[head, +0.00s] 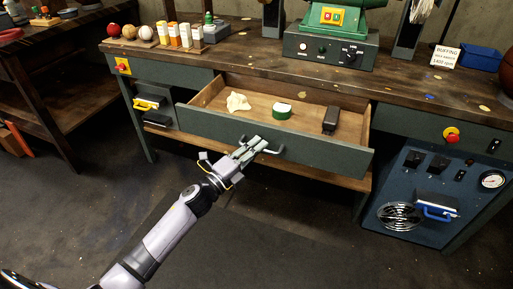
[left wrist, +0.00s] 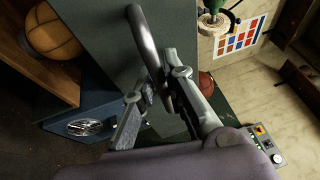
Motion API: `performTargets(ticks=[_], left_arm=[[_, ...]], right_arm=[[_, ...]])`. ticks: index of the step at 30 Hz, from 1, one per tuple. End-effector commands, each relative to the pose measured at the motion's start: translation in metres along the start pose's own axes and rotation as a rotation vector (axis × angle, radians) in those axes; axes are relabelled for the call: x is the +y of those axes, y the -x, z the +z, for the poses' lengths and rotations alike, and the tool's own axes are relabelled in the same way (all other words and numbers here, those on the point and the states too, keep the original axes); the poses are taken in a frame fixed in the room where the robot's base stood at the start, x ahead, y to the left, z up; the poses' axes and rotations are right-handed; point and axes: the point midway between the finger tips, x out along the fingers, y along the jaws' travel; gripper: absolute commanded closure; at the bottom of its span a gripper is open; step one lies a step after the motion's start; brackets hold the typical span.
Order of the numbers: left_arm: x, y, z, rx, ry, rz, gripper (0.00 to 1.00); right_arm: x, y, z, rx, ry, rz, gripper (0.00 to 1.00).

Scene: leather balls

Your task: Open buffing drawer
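The buffing drawer (head: 300,143) is pulled out from under the middle of the workbench, and its inside shows. Its handle (head: 276,151) is a dark bar on the green front panel, and it also shows in the left wrist view (left wrist: 144,35). My left gripper (head: 258,144) is at the handle, with the bar running between its fingers (left wrist: 158,85), which look closed around it. In the drawer lie a pale crumpled cloth (head: 238,102), a green-and-white round item (head: 282,111) and a dark block (head: 330,120). My right gripper is not in view.
The workbench (head: 250,62) holds a green buffing machine (head: 330,18), balls (head: 129,32) and small bottles at left, and a sign (head: 445,56) at right. A control cabinet (head: 425,190) stands below right. The floor (head: 270,230) in front is clear.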

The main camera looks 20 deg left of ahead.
Motion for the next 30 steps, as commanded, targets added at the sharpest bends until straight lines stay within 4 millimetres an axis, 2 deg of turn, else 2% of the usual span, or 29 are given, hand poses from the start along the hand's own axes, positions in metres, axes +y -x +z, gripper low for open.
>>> performTargets(ticks=[7, 17, 22, 30], left_arm=[[0.0, 0.0, 0.0, 0.0, 0.001, -0.001, 0.7], [0.0, 0.003, 0.0, 0.0, 0.002, -0.001, 0.7], [0.001, 0.026, 0.0, 0.0, 0.003, 0.003, 0.7], [0.001, 0.084, 0.0, -0.001, 0.004, 0.003, 0.7]], right_arm=[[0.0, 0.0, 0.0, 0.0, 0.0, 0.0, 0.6], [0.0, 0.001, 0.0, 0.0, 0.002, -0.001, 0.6], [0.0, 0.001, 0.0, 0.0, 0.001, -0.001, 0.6], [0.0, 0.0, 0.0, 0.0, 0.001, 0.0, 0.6]])
